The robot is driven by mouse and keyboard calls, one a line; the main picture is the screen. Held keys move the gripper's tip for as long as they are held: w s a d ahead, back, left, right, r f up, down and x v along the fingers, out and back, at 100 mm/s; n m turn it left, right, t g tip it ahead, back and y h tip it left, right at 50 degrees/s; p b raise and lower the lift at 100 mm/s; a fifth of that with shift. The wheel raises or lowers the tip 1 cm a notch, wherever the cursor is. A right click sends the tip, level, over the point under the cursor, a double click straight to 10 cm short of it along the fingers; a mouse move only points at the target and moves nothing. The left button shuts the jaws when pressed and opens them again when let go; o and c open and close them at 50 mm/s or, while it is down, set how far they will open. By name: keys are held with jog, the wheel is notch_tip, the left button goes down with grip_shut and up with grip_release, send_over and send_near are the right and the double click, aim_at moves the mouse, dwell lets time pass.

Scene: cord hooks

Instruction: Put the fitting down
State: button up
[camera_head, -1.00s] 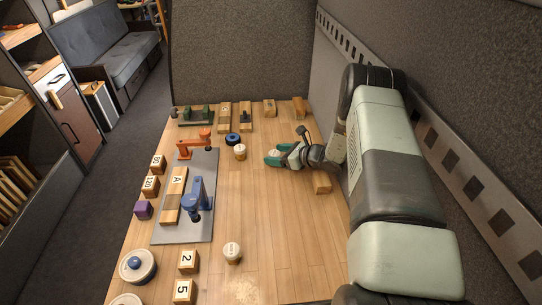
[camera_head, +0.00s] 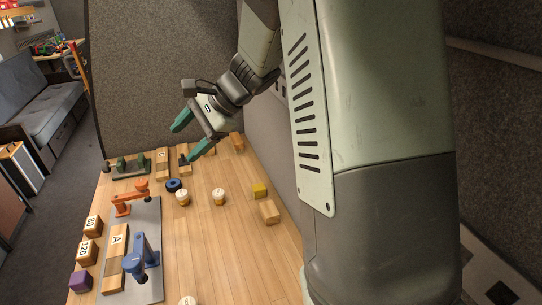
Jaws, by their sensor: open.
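My gripper (camera_head: 190,136) is raised above the back part of the table, with its two green fingers spread apart and nothing between them. A small round fitting with a white top and a wooden-coloured lower part (camera_head: 218,197) stands upright on the wooden table below the gripper, apart from it. A second, similar white-topped piece (camera_head: 183,198) stands just to its left. I cannot tell by looks which of the two the task means.
A grey plate (camera_head: 152,212) carries an orange clamp (camera_head: 129,197) and a blue clamp (camera_head: 141,260). A dark blue ring (camera_head: 173,185) lies near the white-topped pieces. A yellow block (camera_head: 260,190) and a wooden block (camera_head: 269,212) sit at right. The table's middle front is clear.

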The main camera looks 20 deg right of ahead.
jog(key=s+d+r+n+t+h, duration=0.1)
jog(key=s+d+r+n+h, duration=0.2)
jog(key=s, duration=0.6)
jog(key=s+d+r+n+t+h, duration=0.1)
jog(key=s+d+r+n+h, duration=0.2)
jog(key=s, duration=0.6)
jog(key=s+d+r+n+t+h, duration=0.1)
jog(key=s+r+n, duration=0.4)
jog(key=s, duration=0.5)
jog(key=shift+d+n+h, duration=0.7)
jog(key=shift+d+h, duration=0.2)
jog(key=shift+o, duration=0.2)
jog(key=shift+w+r, duration=0.1)
jog(key=shift+o, duration=1.2)
jog(key=shift+a, duration=0.1)
jog(key=shift+o, duration=1.1)
jog(key=w+a+f+g, duration=0.2)
jog(key=w+a+f, duration=0.1)
jog(key=w+a, duration=0.2)
jog(key=shift+w+a+g+y, duration=0.25)
jog(key=shift+a+g+y, duration=0.15)
jog(key=shift+a, duration=0.4)
jog(key=w+a+f+g, duration=0.3)
jog(key=a+f, duration=0.4)
jog(key=a, duration=0.3)
notch_tip(320, 180, down, 10)
jog(key=shift+s+a+f+h, duration=0.2)
jog(key=shift+a+f+h, duration=0.05)
jog(key=shift+a+h, duration=0.15)
